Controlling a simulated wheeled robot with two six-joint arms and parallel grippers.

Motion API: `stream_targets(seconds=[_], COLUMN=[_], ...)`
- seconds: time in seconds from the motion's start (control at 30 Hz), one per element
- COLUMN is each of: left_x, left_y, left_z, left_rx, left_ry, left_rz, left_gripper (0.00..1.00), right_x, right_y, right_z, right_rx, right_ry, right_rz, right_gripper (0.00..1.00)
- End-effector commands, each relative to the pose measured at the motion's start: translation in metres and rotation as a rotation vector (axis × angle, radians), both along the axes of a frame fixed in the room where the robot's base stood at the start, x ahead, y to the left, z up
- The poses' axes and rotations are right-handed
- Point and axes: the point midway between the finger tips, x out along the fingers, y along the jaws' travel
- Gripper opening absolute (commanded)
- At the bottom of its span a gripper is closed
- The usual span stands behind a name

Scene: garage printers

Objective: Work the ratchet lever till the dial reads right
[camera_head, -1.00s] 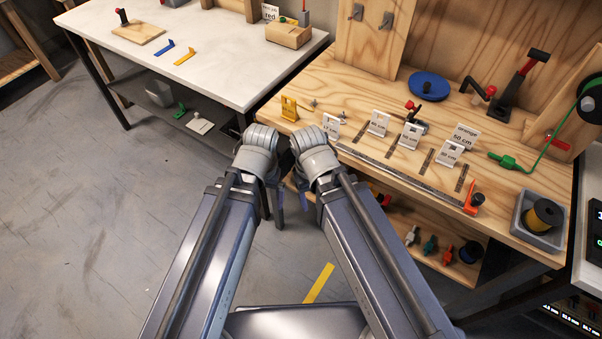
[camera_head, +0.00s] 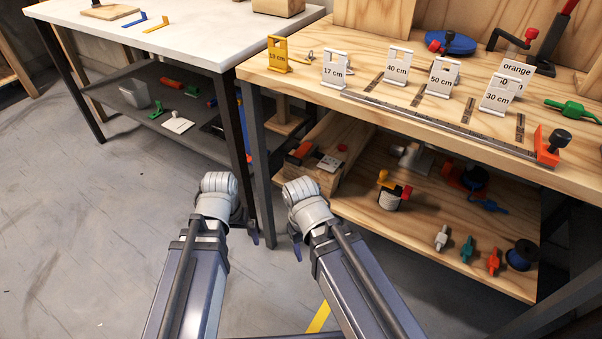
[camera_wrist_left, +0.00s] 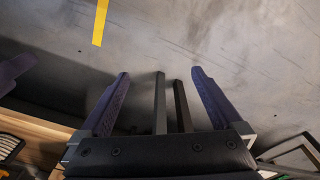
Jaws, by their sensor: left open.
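I cannot make out a dial or a sure ratchet lever. A black upright stand with a red handle (camera_head: 567,7), cut off by the top edge, stands at the back right of the wooden bench. My left gripper (camera_head: 252,233) hangs low in front of the benches, mostly hidden behind its wrist. In the left wrist view the left gripper (camera_wrist_left: 161,76) is open and empty, its fingers apart over the grey floor. My right gripper (camera_head: 296,246) hangs just to the right, in front of the bench's lower shelf; its jaws are mostly hidden.
The wooden bench (camera_head: 290,84) carries several length tags and a long rail (camera_head: 440,122) along its front. Its lower shelf (camera_head: 400,232) holds several small tools. A white-topped table (camera_head: 190,50) stands at the left. The floor (camera_head: 90,240) at the left is clear.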

Motion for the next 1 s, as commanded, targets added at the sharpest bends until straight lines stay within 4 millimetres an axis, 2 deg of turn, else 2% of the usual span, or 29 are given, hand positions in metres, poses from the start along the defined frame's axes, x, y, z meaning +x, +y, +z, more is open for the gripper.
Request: stream_targets(seconds=[0.03,0.1,0.27,0.37,0.4,0.47,0.57,0.7,0.83,1.0], left_x=[0.004,0.008,0.025,0.041,0.050,0.064,0.085,0.113,0.133,0.150], left_y=[0.001,-0.001,-0.016,-0.037,-0.050,-0.070,-0.100,-0.126,-0.132,-0.123], left_z=[-0.035,-0.056,-0.099,-0.117,-0.119,-0.110,-0.082,-0.029,0.018,0.053], left_rx=[-0.017,-0.047,-0.150,-0.256,-0.313,-0.396,-0.504,-0.602,-0.620,-0.587], left_ry=[-0.012,-0.031,-0.109,-0.209,-0.274,-0.383,-0.580,-0.887,-1.140,-1.338], left_rz=[-0.002,-0.017,-0.085,-0.173,-0.223,-0.297,-0.397,-0.476,-0.474,-0.423], left_gripper=[1.00,1.00,1.00,1.00,1.00,1.00,1.00,1.00,1.00,1.00], right_x=[0.000,0.000,0.000,0.001,0.001,0.001,0.001,0.001,0.001,0.001], right_y=[0.000,0.000,0.000,0.000,0.000,0.000,0.000,0.000,0.000,0.000], right_z=[-0.035,-0.057,-0.105,-0.133,-0.143,-0.149,-0.153,-0.154,-0.153,-0.153], right_rx=[0.000,0.000,0.000,0.000,0.000,0.000,0.000,0.000,0.000,0.000], right_ry=[0.000,-0.001,-0.002,-0.002,-0.002,-0.002,-0.003,-0.003,-0.003,-0.003], right_rz=[0.000,0.000,0.000,0.000,0.000,0.000,0.000,0.000,0.000,0.000], right_gripper=[0.66,0.66,0.66,0.66,0.66,0.66,0.66,0.66,0.66,0.66])
